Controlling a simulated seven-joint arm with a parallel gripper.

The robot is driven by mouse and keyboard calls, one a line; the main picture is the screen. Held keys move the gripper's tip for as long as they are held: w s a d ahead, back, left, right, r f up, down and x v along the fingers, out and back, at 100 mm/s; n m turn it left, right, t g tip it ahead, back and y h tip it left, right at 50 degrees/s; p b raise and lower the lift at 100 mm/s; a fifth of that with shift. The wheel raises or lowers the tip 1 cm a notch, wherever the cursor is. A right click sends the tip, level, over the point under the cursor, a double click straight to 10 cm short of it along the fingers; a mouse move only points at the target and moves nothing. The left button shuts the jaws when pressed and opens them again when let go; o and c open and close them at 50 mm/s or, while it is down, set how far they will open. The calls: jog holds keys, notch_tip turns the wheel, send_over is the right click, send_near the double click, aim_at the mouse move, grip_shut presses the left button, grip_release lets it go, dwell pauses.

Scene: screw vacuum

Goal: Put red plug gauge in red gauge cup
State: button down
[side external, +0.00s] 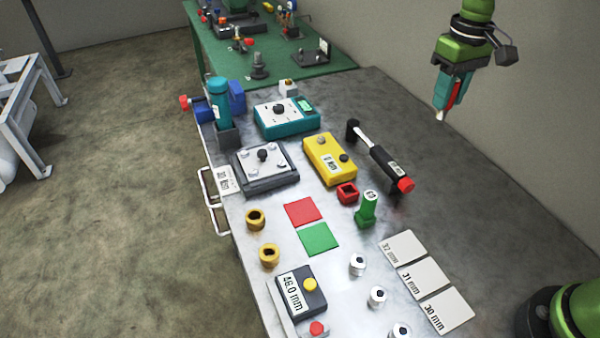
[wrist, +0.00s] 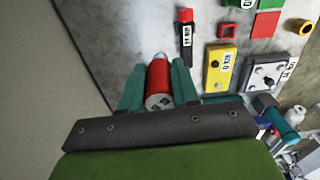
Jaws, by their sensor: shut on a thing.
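The red plug gauge (wrist: 158,76) is between the two teal fingers of my gripper (wrist: 160,70) in the wrist view. My gripper (side external: 452,92) is shut on it, high above the far right part of the table in the side view. Only a strip of the gauge's red body shows there, with a pale tip pointing down. The red gauge cup (side external: 347,193) is a small square block with a dark opening, standing on the table. It also shows in the wrist view (wrist: 227,31), right of the held gauge and apart from it.
A black handled tool with a red end (side external: 388,165) lies between my gripper and the cup. The far right table surface is clear.

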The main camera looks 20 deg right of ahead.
jog(key=shift+d+r, duration=0.5)
jog(key=w+a+f+n, duration=0.2)
jog(key=a+f+n, duration=0.3)
jog(key=a, duration=0.4)
jog(key=w+a+f+n, duration=0.1)
jog(key=a+f+n, duration=0.4)
jog(key=a, duration=0.4)
jog(key=f, duration=1)
jog(key=shift+w+d+f, duration=0.1)
jog(key=shift+w+d, duration=0.05)
jog(key=shift+w, duration=0.15)
jog(key=shift+f, duration=0.1)
jog(key=c, duration=0.8)
grip_release()
